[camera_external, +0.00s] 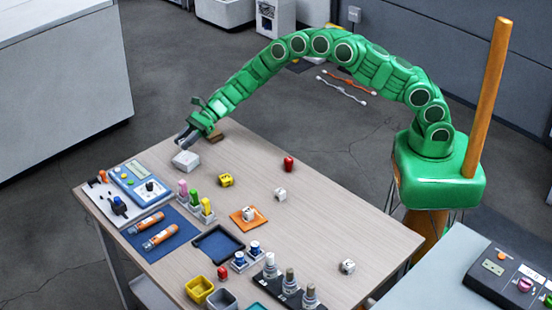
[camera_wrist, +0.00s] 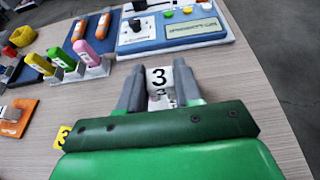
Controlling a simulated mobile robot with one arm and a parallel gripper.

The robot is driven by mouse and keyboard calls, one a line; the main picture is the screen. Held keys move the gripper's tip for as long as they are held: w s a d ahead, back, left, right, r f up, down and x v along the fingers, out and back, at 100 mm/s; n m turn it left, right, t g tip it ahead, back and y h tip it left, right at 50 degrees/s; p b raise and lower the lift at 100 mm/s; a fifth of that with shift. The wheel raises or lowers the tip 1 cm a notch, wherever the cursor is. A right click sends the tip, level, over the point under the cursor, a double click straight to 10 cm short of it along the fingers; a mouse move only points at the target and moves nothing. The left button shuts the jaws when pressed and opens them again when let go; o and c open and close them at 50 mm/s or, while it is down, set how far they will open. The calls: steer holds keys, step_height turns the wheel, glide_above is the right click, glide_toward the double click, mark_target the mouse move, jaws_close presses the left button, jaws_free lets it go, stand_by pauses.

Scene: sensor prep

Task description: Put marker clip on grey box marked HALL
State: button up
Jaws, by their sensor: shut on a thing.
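My gripper (camera_wrist: 160,78) is shut on a small white piece with a black "3" (camera_wrist: 158,77), which I take to be the marker clip. The piece sits between the two grey fingers. In the external view my gripper (camera_external: 184,141) is at the far left of the table, and the held piece cannot be made out there. A small light grey box (camera_external: 185,161) sits on the table just below the fingertips. Whether they touch is unclear. I cannot read HALL on any box, and the grey box is not clearly visible in the wrist view.
A blue-and-white meter panel (camera_external: 137,187) lies left of the gripper. A brown block (camera_external: 214,135) lies beside the gripper. The table's far right is mostly clear.

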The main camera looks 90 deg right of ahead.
mark_target(186, 156)
steer(key=shift+w+f, duration=0.15)
steer(key=shift+f, duration=1.6)
steer(key=o, duration=1)
steer(key=shift+f, duration=0.1)
